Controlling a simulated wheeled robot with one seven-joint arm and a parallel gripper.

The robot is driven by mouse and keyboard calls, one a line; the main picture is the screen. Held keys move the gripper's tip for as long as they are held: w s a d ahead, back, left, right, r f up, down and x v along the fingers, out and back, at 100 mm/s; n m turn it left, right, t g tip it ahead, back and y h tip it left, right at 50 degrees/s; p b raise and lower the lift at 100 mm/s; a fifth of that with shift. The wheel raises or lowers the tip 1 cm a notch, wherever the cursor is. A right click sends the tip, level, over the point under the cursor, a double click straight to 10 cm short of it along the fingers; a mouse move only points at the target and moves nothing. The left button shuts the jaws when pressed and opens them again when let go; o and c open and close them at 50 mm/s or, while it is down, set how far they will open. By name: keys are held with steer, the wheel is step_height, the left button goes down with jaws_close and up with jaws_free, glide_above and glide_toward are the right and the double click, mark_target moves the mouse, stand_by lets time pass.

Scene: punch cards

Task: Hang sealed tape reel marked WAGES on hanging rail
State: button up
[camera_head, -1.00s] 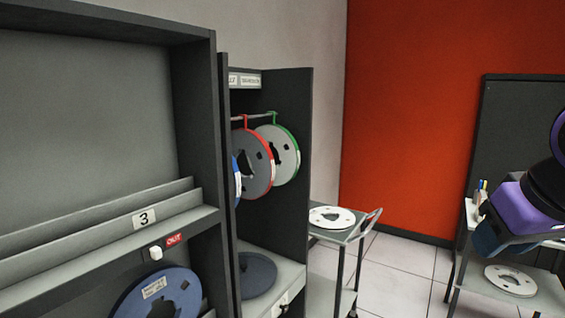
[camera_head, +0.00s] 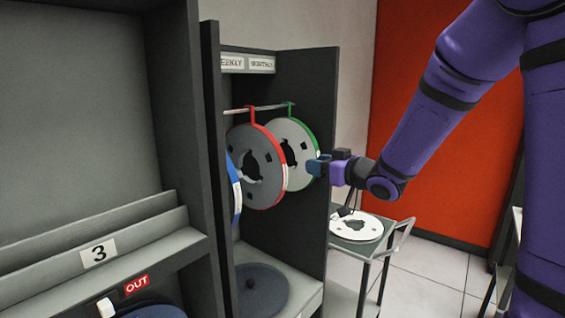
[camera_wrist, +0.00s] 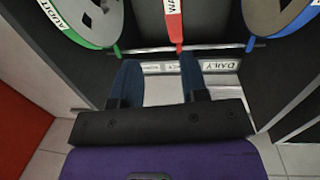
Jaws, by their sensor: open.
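The red-rimmed reel (camera_head: 258,168) hangs by its red hook from the hanging rail (camera_head: 238,111), between a green-rimmed and a blue-rimmed reel. In the wrist view the red reel's band (camera_wrist: 173,22) shows edge-on, with a white label partly readable as "WA". The rail (camera_wrist: 217,51) crosses behind my fingertips there. My gripper (camera_head: 317,167) is in front of the cabinet, by the green reel's right edge.
The green reel (camera_head: 298,130), labelled AUDIT, and the blue reel (camera_head: 236,195) hang on either side. A dark reel (camera_head: 262,287) lies on the cabinet floor. A white reel (camera_head: 357,228) lies on a cart at right. The cabinet's side walls (camera_head: 315,95) bound the rail.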

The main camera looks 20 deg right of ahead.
mark_target(281, 152)
steer(key=shift+w+a+f+n+y, duration=0.2)
steer(key=shift+w+a+y, duration=0.15)
steer(key=shift+w+a, duration=1.2)
steer(key=shift+w+a+f+n+y, duration=0.15)
steer(key=shift+w+a+y, duration=0.15)
steer(key=shift+w+a, duration=1.2)
steer(key=shift+w+a+f+n+y, duration=0.1)
steer(key=shift+w+a+f+y, duration=0.2)
steer(key=shift+w+a, duration=1.25)
steer(key=shift+w+d+r, duration=0.1)
steer(key=shift+w+d, duration=0.35)
steer(key=shift+d, duration=0.05)
steer(key=shift+c, duration=0.2)
jaws_close()
steer(key=shift+r, duration=1.2)
